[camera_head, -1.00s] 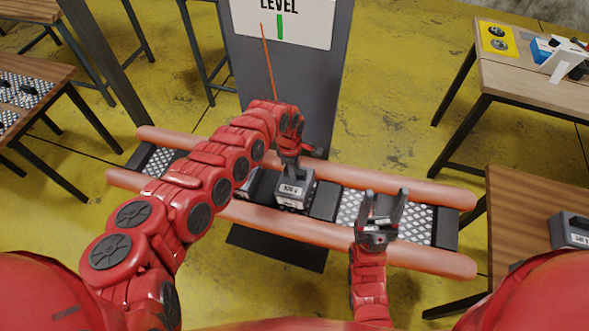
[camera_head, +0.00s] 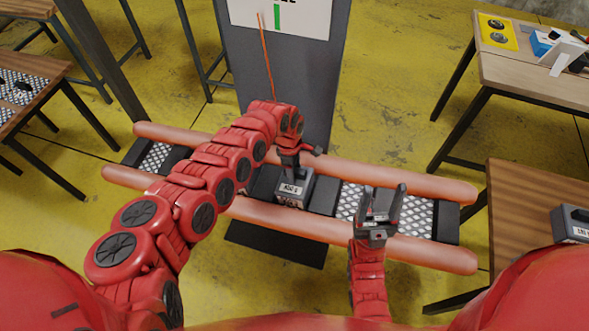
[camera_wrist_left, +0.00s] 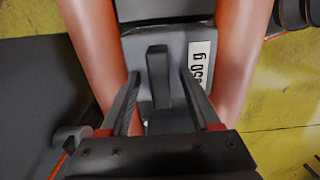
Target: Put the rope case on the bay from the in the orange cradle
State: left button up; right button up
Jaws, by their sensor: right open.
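A grey case (camera_head: 293,190) with a white label and an upright handle sits between the two orange tubes of the orange cradle (camera_head: 265,221). My left gripper (camera_head: 291,170) is over this case from above. In the left wrist view the case (camera_wrist_left: 180,48) is close, and the gripper's fingers (camera_wrist_left: 160,80) stand apart on either side of the handle, with gaps showing. My right gripper (camera_head: 384,212) is open and empty over the right part of the cradle. My left arm hides part of the cradle's left half.
A grey panel (camera_head: 292,75) with a sign stands behind the cradle. A wooden table (camera_head: 525,220) at right bears another grey case (camera_head: 573,224). A table (camera_head: 530,80) at the back right holds small items. A table (camera_head: 22,100) with perforated plates stands at left.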

pick_arm(q)
jog(key=shift+w+a+r, duration=0.1)
jog(key=shift+r, duration=0.35)
notch_tip(320, 180, up, 16)
jog(key=a+b, duration=0.1)
jog(key=b, duration=0.1)
jog(key=shift+w+a+r, duration=0.15)
jog(key=shift+w+a, duration=0.05)
jog(key=shift+a, duration=0.1)
